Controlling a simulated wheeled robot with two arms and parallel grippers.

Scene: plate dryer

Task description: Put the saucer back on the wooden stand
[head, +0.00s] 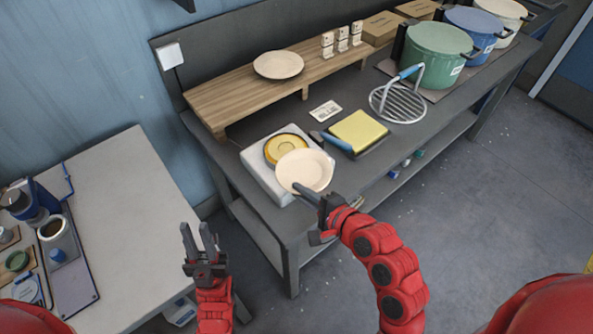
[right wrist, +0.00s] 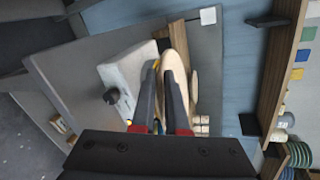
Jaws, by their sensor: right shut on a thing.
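A cream saucer (head: 305,168) is held at its near edge by my right gripper (head: 303,191). It is tilted and appears over the front of a white block-like device (head: 256,168), partly covering the device's yellow round top (head: 284,148). In the right wrist view the saucer (right wrist: 174,68) shows nearly edge-on between the fingers. The wooden stand (head: 225,98) is a long raised board at the back of the dark table, with another cream plate (head: 278,65) lying on it. My left gripper (head: 197,232) is open and empty, beside the light side table.
A yellow pad (head: 358,131), a small card (head: 325,110) and a round wire rack (head: 398,103) lie right of the device. Green (head: 436,55) and blue (head: 474,33) pots stand farther right. Small white bottles (head: 342,39) stand on the wooden stand; its left end is bare.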

